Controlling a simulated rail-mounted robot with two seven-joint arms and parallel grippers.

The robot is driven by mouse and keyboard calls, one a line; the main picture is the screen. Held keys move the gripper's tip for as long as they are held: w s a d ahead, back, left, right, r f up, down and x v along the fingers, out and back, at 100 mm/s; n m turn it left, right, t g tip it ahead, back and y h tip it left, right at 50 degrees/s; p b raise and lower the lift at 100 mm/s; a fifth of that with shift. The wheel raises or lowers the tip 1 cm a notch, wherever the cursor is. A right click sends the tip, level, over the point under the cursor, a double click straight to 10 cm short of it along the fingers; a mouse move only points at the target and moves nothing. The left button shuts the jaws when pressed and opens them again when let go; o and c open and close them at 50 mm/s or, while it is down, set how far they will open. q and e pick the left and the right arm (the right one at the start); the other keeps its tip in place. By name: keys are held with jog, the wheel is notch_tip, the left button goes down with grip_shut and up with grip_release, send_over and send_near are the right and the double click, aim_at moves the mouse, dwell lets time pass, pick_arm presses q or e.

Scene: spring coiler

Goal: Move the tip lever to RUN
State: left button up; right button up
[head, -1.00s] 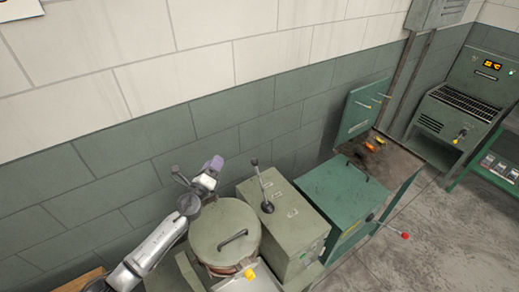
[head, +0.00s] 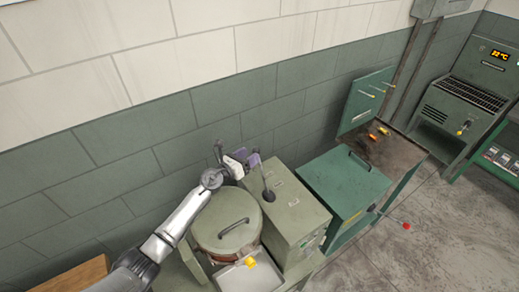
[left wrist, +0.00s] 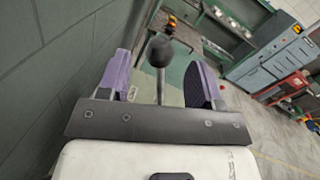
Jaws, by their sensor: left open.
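I see a gap on both sides of the shaft. Any RUN marking is too small to read. My right gripper is not in view.
A round lidded drum (head: 226,238) stands left of the olive box (head: 296,222). The wall runs close behind.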

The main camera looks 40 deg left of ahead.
pick_arm(q)
jog(key=shift+w+d+b, duration=0.2)
jog(key=shift+w+b, duration=0.1)
jog(key=shift+w, duration=1.2)
jog(key=shift+w+d+b, duration=0.2)
jog(key=shift+w+b, duration=0.05)
jog(key=shift+w, duration=1.2)
grip_shut()
